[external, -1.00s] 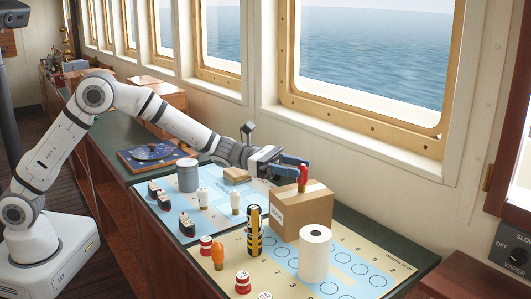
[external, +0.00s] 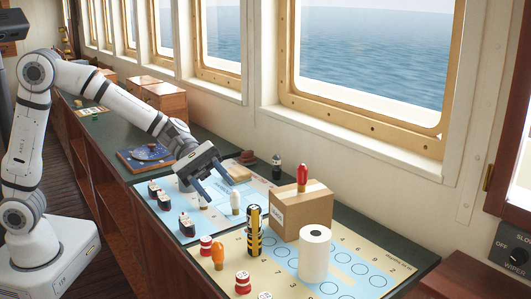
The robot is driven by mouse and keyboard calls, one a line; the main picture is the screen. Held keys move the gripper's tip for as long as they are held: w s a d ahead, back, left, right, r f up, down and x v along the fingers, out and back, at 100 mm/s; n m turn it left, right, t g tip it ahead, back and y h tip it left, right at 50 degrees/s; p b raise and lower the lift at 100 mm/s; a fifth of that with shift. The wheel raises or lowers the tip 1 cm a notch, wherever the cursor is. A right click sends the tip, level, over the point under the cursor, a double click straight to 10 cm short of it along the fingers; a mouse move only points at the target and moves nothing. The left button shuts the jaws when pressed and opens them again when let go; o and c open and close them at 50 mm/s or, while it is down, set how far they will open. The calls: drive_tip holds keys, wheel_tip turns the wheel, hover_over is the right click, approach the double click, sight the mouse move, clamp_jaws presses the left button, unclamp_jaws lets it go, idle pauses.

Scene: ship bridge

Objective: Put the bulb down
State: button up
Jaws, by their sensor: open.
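My gripper (external: 217,194) is open, tilted down over the blue-and-white chart mat (external: 187,231), with its two dark fingers spread apart. A white bulb-like piece (external: 235,203) stands upright on the mat, just right of the fingers. A second white piece (external: 203,204) is partly hidden by the near finger; I cannot tell whether they touch. A red bulb-shaped piece (external: 302,178) stands upright on the cardboard box (external: 307,217). An orange rounded piece (external: 217,255) stands on the front mat. I cannot tell which of these is the bulb.
A white roll (external: 315,255) and a black-yellow striped cylinder stack (external: 254,232) stand before the box. A dark bottle-like piece (external: 276,168) stands behind it. Several black-and-white pieces line the mat's left side. The windows bound the back. The front mat's right part is mostly clear.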

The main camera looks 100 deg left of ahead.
drive_tip(key=s+d+f+m+g+y, duration=0.2)
drive_tip(key=s+d+m+g, duration=0.3)
drive_tip(key=s, duration=0.5)
drive_tip(key=s+d+f+m+g+y, duration=0.1)
drive_tip(key=s+d+f+m+g, duration=0.15)
drive_tip(key=s+m, duration=0.6)
drive_tip(key=s+a+f+m+y, duration=0.1)
drive_tip(key=s+a+m+y, duration=0.1)
drive_tip(key=s, duration=0.5)
drive_tip(key=s+a+f+m+y, duration=0.2)
drive_tip(key=s+m+y, duration=0.2)
drive_tip(key=s+m, duration=0.2)
drive_tip(key=shift+s+a+g+y, duration=0.3)
drive_tip(key=shift+s+g, duration=0.05)
drive_tip(key=shift+s, duration=0.3)
drive_tip(key=shift+m, duration=0.25)
